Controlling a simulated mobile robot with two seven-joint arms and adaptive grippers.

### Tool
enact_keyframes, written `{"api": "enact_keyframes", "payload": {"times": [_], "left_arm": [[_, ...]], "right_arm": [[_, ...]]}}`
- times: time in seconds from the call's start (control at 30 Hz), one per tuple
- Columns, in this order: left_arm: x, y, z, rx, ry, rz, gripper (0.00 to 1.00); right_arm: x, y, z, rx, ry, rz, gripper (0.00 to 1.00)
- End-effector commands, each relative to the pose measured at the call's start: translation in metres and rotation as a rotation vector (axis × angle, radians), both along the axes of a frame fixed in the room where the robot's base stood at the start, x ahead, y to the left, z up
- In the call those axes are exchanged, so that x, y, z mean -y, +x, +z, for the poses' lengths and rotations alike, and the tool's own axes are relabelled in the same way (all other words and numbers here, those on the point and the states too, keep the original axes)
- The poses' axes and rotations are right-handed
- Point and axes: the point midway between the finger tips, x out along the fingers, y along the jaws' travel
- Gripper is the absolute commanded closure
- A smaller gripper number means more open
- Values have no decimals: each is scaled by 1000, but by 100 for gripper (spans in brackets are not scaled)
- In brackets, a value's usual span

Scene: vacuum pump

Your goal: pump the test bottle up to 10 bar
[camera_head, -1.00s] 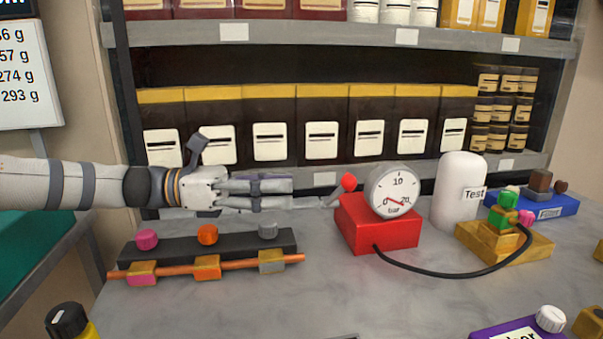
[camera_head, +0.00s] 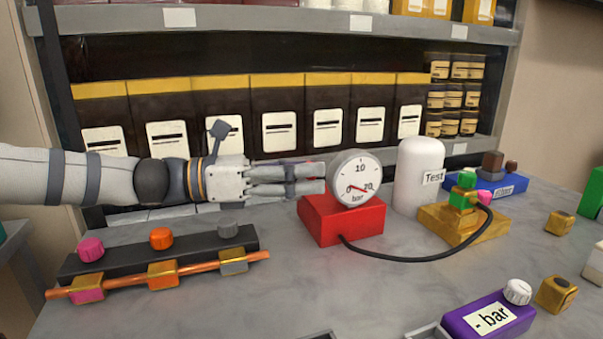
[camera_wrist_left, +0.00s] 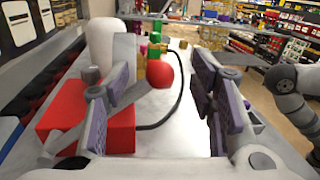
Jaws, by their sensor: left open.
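The red pump (camera_head: 341,220) stands on the bench with a round white gauge (camera_head: 355,177) marked 0, 10 and 20 bar. A short red needle shows low on the dial; its exact reading is unclear. A black hose runs from the pump to a yellow block (camera_head: 438,222) beside the white test bottle (camera_head: 406,176). My left gripper (camera_head: 318,178) is open at the gauge's left. In the left wrist view, the pump's red ball knob (camera_wrist_left: 160,73) shows between and beyond the spread fingers (camera_wrist_left: 163,105). The knob is hidden in the head view. My right gripper is not in view.
A black rail (camera_head: 160,252) with pink, orange and grey knobs lies front left. A purple "- bar" block (camera_head: 488,316) is front right, a blue box (camera_head: 497,187) behind the yellow block. Shelves with dark packages stand behind. The bench's front middle is mostly clear.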

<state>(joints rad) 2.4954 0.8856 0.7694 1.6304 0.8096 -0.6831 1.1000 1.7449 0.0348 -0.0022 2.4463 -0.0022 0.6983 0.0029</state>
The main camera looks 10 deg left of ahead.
Motion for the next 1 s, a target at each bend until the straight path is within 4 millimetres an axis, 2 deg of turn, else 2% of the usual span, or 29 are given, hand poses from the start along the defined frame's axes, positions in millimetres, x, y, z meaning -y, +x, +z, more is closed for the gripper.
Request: {"api": "enact_keyframes", "payload": {"times": [0.13,0.3,0.37,0.77,1.0], "left_arm": [[0,0,0,1,0,0,49],[0,0,0,1,0,0,88],[0,0,0,0,0,0,100],[0,-1,-4,7,9,-1,100],[4,-8,-21,95,71,-1,100]], "right_arm": [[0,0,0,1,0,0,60],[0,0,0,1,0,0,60],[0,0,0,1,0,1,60],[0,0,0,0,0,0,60],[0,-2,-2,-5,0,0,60]]}}
